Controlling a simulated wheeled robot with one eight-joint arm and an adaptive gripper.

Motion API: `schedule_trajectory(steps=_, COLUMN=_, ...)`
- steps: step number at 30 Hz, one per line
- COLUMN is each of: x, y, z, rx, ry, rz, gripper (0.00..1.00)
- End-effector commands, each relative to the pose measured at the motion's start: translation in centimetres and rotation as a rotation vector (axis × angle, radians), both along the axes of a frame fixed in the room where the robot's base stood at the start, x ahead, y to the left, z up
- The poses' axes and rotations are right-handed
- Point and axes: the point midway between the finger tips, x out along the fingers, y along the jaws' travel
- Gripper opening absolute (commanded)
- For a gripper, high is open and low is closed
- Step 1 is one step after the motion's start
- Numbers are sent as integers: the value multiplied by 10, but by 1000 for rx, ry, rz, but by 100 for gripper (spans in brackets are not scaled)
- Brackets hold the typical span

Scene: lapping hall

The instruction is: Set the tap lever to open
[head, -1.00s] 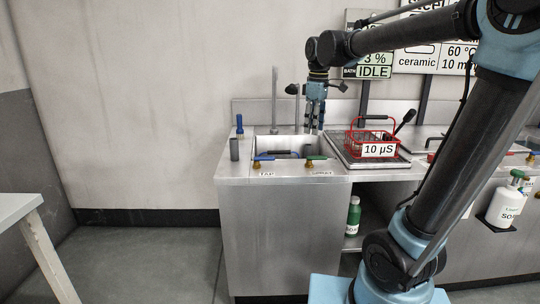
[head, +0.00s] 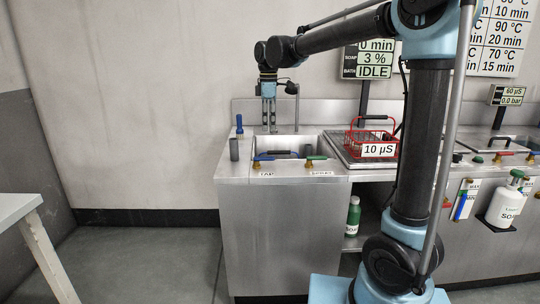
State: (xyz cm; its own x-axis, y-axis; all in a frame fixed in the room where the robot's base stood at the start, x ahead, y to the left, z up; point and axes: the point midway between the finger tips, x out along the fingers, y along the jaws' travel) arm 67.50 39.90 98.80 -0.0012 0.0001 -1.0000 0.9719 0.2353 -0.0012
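The tap lever (head: 265,157) is a short blue handle on a brass valve at the front left rim of the sink. It lies roughly sideways, above the label TAP (head: 266,174). A similar green lever (head: 316,157), above a second label that seems to read SPRAY, sits to its right. My gripper (head: 268,130) points down over the back of the sink (head: 296,143), behind and above the blue lever and apart from it. Its fingers look narrow and close together at this distance; I cannot tell whether they are open. Nothing is visibly held.
A red wire basket (head: 371,137) with a 10 µS tag stands on the drainer to the right. A blue-topped item (head: 239,125) and a grey cylinder (head: 234,149) stand left of the sink. A spout (head: 296,105) rises behind it. Space before the counter's left front is clear.

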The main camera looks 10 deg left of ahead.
Motion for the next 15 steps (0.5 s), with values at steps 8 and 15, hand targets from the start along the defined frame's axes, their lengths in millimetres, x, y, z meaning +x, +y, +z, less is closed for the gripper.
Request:
schedule_trajectory(steps=8, x=0, y=0, z=-50, rx=0, ry=0, rz=-1, gripper=38)
schedule_trajectory(steps=15, x=0, y=0, z=-91, rx=0, ry=0, rz=-1, gripper=38)
